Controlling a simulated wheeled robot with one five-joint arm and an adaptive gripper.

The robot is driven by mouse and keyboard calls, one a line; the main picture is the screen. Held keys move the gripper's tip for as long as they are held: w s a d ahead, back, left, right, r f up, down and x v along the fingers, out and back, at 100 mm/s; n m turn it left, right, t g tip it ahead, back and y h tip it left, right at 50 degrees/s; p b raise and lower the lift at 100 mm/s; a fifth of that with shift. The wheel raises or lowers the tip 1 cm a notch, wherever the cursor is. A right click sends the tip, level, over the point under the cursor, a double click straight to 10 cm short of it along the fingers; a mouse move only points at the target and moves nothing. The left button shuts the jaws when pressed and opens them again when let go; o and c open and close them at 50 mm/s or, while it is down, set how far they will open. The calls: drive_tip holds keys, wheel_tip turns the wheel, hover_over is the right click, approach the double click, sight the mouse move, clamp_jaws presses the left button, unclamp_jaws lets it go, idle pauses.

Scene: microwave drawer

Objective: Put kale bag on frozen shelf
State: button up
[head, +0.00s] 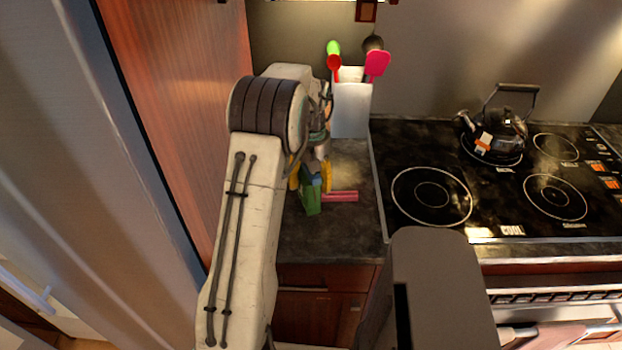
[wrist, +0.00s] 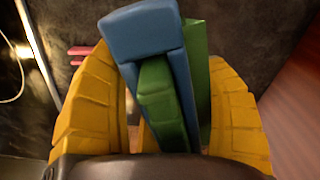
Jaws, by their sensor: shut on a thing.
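My gripper (head: 311,178) is over the dark counter left of the stove, with its yellow fingers around a blocky blue-and-green thing (head: 311,203). In the wrist view my gripper (wrist: 158,75) has one yellow finger on each side of this blue-and-green thing (wrist: 142,30), which sticks out past the fingertips. I cannot tell for sure that it is the kale bag; no label shows. Whether it touches the counter is unclear. No frozen shelf can be made out.
A pink item (head: 341,196) lies on the counter (head: 340,235) beside the held thing. A white utensil holder (head: 351,108) stands behind. The black stove (head: 470,200) with a kettle (head: 497,132) is at right. A wooden panel (head: 185,90) and grey metal surface (head: 70,110) border the left.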

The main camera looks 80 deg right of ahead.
drive_tip(key=shift+f+p, duration=0.65)
drive_tip(key=shift+p, duration=0.25)
drive_tip(key=shift+f, duration=0.35)
drive_tip(key=shift+f, duration=0.15)
drive_tip(key=o, duration=1.3)
